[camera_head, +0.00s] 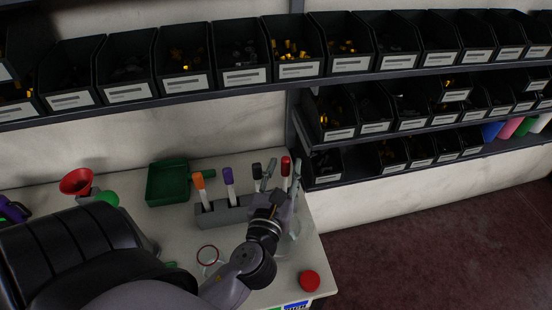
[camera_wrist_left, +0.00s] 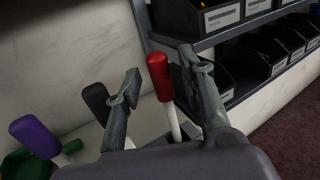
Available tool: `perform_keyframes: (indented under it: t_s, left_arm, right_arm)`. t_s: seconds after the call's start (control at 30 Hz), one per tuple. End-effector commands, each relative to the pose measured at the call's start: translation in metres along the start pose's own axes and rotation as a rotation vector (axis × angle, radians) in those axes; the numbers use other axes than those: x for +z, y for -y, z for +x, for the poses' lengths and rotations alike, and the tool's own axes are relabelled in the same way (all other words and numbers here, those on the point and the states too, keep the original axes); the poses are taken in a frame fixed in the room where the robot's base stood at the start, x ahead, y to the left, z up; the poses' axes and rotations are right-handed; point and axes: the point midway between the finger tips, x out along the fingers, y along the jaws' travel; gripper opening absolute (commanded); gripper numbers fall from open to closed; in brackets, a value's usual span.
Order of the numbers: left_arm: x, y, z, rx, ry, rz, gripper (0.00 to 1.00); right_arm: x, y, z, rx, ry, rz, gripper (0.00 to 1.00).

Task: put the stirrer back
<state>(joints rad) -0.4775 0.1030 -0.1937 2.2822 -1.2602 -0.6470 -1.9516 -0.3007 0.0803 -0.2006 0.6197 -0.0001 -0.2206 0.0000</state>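Several stirrers with coloured handles stand upright around a grey rack (camera_head: 222,214): an orange one (camera_head: 199,180), a purple one (camera_head: 229,176), a black one (camera_head: 257,171) and a red one (camera_head: 286,165). My left gripper (camera_head: 282,174) is open, with a finger on either side of the red-handled stirrer. In the left wrist view the red handle (camera_wrist_left: 159,76) and its white shaft show between the spread fingers, with visible gaps. The lower shaft is hidden, so I cannot tell whether it stands in the rack. My right gripper is not in view.
A clear glass vessel (camera_head: 298,240) stands partly behind my left wrist. A red round lid (camera_head: 309,281) lies near the table's right edge. A green tray (camera_head: 167,184) and a red funnel (camera_head: 76,181) are at the left. Shelves of black bins (camera_head: 298,69) rise behind.

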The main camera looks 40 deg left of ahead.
Motion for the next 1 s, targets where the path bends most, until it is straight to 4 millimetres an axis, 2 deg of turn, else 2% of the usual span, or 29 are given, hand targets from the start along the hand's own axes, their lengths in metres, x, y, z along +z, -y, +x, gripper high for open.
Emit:
perform_keyframes:
  t_s: [0.03, 0.2, 0.43, 0.63, 1.0]
  left_arm:
    - [-0.004, 0.000, -0.012, 0.000, -0.005, -0.003, 0.36]
    - [-0.005, 0.000, -0.049, 0.000, -0.005, -0.003, 0.36]
    - [-0.004, 0.000, -0.084, 0.001, -0.003, -0.002, 0.36]
    - [-0.001, 0.000, -0.096, 0.002, -0.001, -0.003, 0.36]
    - [0.000, 0.000, -0.097, 0.001, 0.000, -0.002, 0.36]
  right_arm:
    - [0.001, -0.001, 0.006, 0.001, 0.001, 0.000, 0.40]
    - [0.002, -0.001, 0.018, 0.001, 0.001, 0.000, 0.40]
    - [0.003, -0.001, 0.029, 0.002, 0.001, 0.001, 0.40]
    - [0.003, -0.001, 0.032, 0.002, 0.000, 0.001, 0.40]
    - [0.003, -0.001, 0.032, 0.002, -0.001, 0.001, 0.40]
